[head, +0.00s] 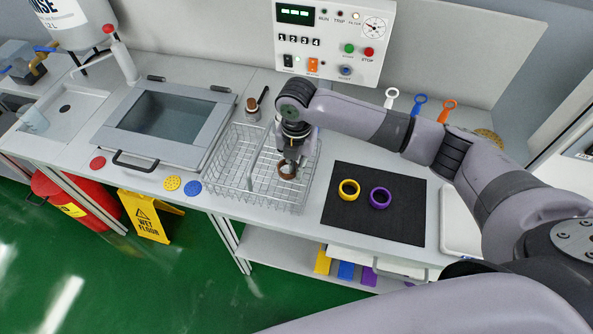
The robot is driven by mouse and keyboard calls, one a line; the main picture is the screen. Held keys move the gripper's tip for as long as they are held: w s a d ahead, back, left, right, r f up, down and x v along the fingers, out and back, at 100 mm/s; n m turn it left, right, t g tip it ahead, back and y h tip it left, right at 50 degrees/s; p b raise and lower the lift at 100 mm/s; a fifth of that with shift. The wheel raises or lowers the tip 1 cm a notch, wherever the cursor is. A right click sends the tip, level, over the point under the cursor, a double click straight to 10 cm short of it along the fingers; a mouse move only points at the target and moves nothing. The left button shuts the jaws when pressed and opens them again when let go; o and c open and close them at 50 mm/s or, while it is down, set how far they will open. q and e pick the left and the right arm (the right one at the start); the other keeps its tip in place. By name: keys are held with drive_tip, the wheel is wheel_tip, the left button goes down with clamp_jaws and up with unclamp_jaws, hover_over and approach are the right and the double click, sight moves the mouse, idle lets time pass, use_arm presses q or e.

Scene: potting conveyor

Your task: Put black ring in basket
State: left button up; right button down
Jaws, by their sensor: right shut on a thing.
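My right gripper (292,156) reaches in from the right and points down over the right part of the wire basket (229,180). It is shut on a brown ring (287,171). The ring looks dark brown rather than black. It appears within or just above the basket's right compartment; I cannot tell whether it touches the basket floor. A yellow ring (349,190) and a purple ring (380,198) lie on the black mat (345,222). I see no separate black ring. My left gripper is not in view.
A lidded sink (165,115) stands left of the basket, with red (97,163), yellow (172,183) and blue (193,188) discs in front. A control panel (333,40) stands behind. A small brown-topped jar (252,108) stands behind the basket. The mat's right side is clear.

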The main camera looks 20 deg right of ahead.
drive_tip(key=shift+f, duration=1.65)
drive_tip(key=shift+f, duration=0.1)
drive_tip(key=c, duration=1.8)
unclamp_jaws()
drive_tip(key=shift+o, duration=0.2)
wheel_tip(320, 180, up, 12)
drive_tip(key=shift+r+b, duration=0.15)
drive_tip(key=shift+b, duration=0.6)
